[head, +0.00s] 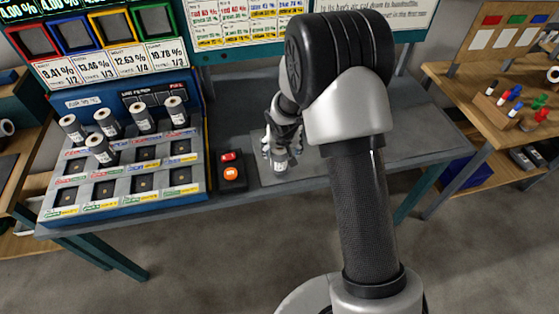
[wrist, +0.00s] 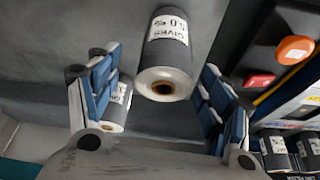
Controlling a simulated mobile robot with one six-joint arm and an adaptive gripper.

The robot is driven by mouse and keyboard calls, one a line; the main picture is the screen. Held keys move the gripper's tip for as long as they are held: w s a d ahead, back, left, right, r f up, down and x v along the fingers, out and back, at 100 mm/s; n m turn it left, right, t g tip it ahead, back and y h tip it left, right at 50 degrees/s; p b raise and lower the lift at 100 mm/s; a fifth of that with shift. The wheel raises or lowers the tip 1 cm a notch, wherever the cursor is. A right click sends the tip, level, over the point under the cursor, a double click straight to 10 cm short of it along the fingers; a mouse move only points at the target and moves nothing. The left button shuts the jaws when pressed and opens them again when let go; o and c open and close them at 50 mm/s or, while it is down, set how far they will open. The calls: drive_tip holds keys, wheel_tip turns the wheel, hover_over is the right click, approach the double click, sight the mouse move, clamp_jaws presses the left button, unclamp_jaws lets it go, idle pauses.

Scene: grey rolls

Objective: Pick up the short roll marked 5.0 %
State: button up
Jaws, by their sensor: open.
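A short grey roll (head: 280,163) with a white label stands on the grey mat under my gripper (head: 281,150). In the wrist view this roll (wrist: 165,55) shows its pale end with an orange-brown core. Its upside-down label reads "GIVES" and a figure ending in ".0 %"; the first digit is not clear. My gripper (wrist: 162,68) is open, with one blue-padded finger on each side of the roll and gaps between. A second labelled roll (wrist: 116,106) shows partly behind the left finger.
A sloped rack (head: 128,185) at left holds several labelled rolls in its upper part, with empty slots below. A box with red and orange buttons (head: 231,173) stands between rack and mat (head: 258,172). A side table (head: 470,75) is at right.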

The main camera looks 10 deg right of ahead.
drive_tip(key=x, duration=0.3)
drive_tip(key=b+x, duration=0.1)
drive_tip(key=x, duration=0.1)
drive_tip(key=shift+w+a+f, duration=0.2)
drive_tip(key=shift+w+f, duration=0.1)
drive_tip(key=shift+w, duration=0.05)
drive_tip(key=shift+c, duration=0.5)
drive_tip(key=c, duration=1.2)
drive_tip(key=shift+r, duration=0.15)
